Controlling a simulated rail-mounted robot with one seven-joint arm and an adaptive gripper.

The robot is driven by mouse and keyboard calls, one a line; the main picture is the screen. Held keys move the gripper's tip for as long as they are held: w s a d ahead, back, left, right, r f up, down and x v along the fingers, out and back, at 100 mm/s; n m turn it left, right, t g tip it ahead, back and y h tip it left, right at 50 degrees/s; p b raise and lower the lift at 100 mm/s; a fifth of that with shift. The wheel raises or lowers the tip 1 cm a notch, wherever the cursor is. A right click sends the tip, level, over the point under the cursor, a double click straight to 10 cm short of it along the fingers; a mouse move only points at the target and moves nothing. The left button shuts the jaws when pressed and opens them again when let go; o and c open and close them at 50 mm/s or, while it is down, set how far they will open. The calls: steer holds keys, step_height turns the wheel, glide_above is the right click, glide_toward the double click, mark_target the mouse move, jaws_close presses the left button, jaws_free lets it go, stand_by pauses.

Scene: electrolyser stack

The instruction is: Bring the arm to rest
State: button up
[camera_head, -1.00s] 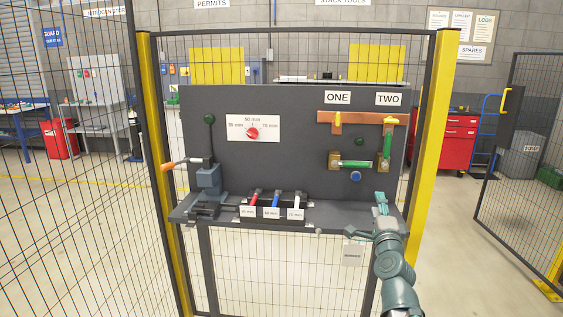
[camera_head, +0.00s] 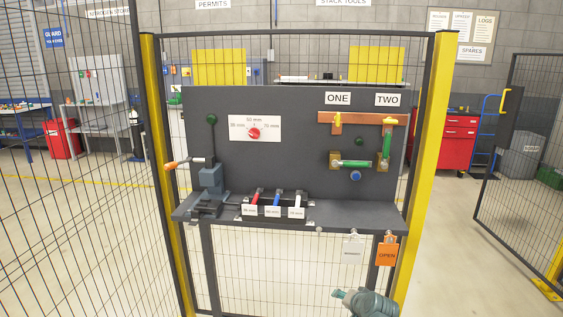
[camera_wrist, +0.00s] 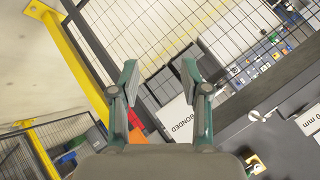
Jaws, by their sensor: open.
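My gripper (camera_wrist: 160,85) is open in the wrist view, its two green fingers apart with nothing held between them. In the head view my gripper (camera_head: 340,294) is low at the bottom right, below the shelf and in front of the mesh, with the arm folded close. The dark panel (camera_head: 290,110) with its shelf (camera_head: 350,216) stands in front, clear of the arm. An orange OPEN tag (camera_head: 387,254) and a white tag (camera_head: 352,248) hang from the shelf's front edge, above the gripper.
The panel carries a red dial (camera_head: 254,133), a green-handled copper link (camera_head: 354,164) and a vertical green handle (camera_head: 386,146). Red, blue and white handled tools sit in a rack (camera_head: 272,204). Yellow posts (camera_head: 423,160) and mesh fencing frame the panel; open floor lies to the right.

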steer(key=s+a+f+n+g, duration=0.15)
steer(key=s+f+g, duration=0.25)
steer(key=s+f, duration=0.65)
steer(key=s+f+n+g, duration=0.3)
steer(key=s+f+g, duration=0.35)
steer(key=f, duration=0.65)
steer(key=s+f+n+g+h+p, duration=0.1)
steer(key=s+f+g, duration=0.2)
steer(key=s, duration=1.1)
steer(key=s+f+n+g+h+p, duration=0.1)
steer(key=s+f+g, duration=0.2)
steer(key=s+f, duration=0.7)
steer(key=s+a, duration=0.1)
steer(key=s, duration=0.4)
steer(key=shift+s+f+h, duration=0.2)
steer(key=shift+h, duration=0.1)
